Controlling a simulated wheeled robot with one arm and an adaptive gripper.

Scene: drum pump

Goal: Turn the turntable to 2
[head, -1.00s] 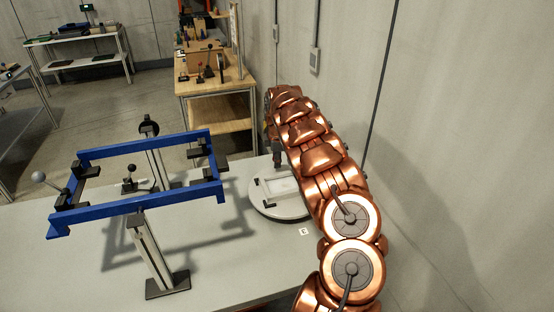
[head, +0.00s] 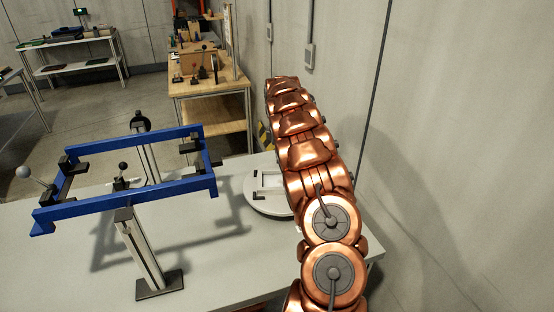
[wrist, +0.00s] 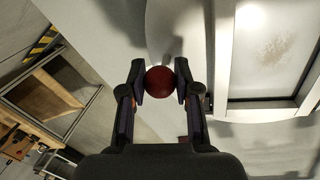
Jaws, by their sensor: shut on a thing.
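The turntable (head: 252,199) is a pale round disc on the grey table, partly hidden by my arm in the head view. A rectangular frame (head: 270,177) lies on it. In the wrist view the turntable's pale surface (wrist: 205,135) fills the right side, with the frame's bright rim (wrist: 228,60) on it. My gripper (wrist: 160,83) is shut on a dark red ball knob (wrist: 160,88), with a fingertip on each side. What the knob is fixed to is hidden beneath it. In the head view my gripper is hidden behind the arm. No number 2 mark can be read.
A blue rectangular frame on a post (head: 128,212) stands on the table (head: 60,270) left of the turntable. A wooden bench (head: 210,88) with tools stands behind. The wall (head: 470,120) is close on the right.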

